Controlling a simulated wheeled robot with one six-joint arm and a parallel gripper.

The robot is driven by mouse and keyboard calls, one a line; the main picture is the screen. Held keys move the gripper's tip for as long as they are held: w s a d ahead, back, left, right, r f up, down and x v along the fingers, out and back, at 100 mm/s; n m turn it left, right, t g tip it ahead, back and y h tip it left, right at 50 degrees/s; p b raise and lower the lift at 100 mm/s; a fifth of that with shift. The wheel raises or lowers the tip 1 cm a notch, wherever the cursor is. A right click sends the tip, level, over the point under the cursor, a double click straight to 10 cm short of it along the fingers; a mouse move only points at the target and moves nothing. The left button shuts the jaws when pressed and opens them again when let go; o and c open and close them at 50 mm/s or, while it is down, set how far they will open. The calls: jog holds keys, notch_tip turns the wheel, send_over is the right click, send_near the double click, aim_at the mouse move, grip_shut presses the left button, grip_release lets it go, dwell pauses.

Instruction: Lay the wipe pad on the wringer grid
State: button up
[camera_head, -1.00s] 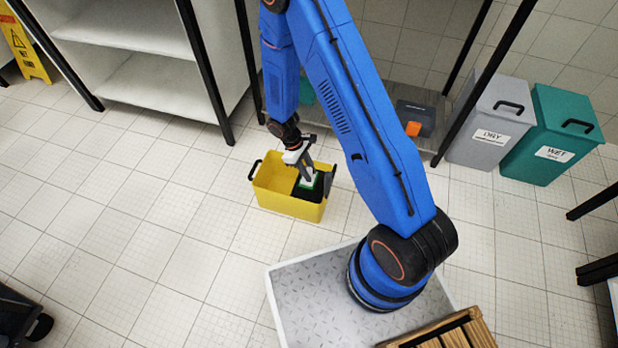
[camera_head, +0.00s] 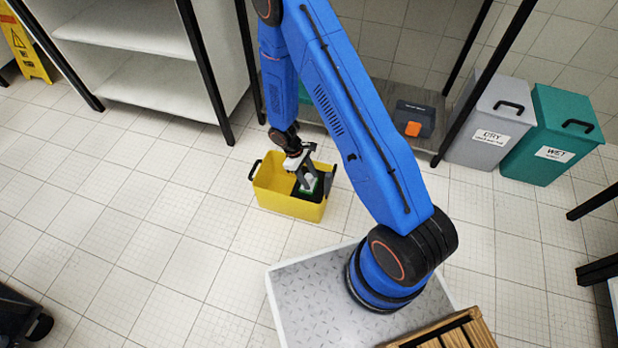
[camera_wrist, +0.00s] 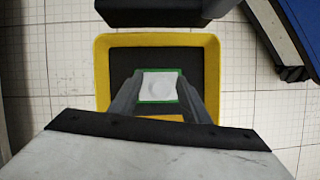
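The wipe pad (camera_head: 308,184) is white with a green border. It lies over the dark wringer grid (camera_head: 318,194) in the right part of the yellow bucket (camera_head: 283,201). In the wrist view the pad (camera_wrist: 160,88) shows a pale round knob and looks flat, with the dark grid (camera_wrist: 205,65) around it. My gripper (camera_head: 305,176) reaches down into the bucket above the pad. In the wrist view its two fingers (camera_wrist: 160,90) stand apart on either side of the pad, clear of the knob. Whether the fingertips touch the pad's edges is hard to see.
The yellow bucket stands on a tiled floor, with open floor to its left. Shelving (camera_head: 150,75) stands behind it. A grey bin (camera_head: 487,135) and a green bin (camera_head: 550,140) stand at the right. A dark box with an orange part (camera_head: 414,118) sits on a low shelf.

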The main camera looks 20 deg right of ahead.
notch_tip(320, 180, up, 28)
jog(key=w+m+t+y, duration=0.1)
jog(key=w+m+t, duration=0.1)
jog(key=w, duration=0.1)
jog(key=s+d+r+m+t+y, duration=0.1)
jog(key=s+d+r, duration=0.15)
jog(key=r, duration=0.45)
jog(key=s+d+r+m, duration=0.1)
jog(key=s+r+m, duration=0.15)
jog(key=r, duration=0.35)
jog(key=s+d+r+m+t, duration=0.1)
jog(key=s+d+r+t, duration=0.1)
jog(key=s+r, duration=0.5)
jog(key=s+d+r+m+t+y, duration=0.1)
jog(key=s+r, duration=0.6)
jog(key=s, duration=0.8)
jog(key=shift+d+r+m+t, duration=0.35)
jog(key=shift+d+m+t, duration=0.2)
jog(key=shift+m+t, duration=0.35)
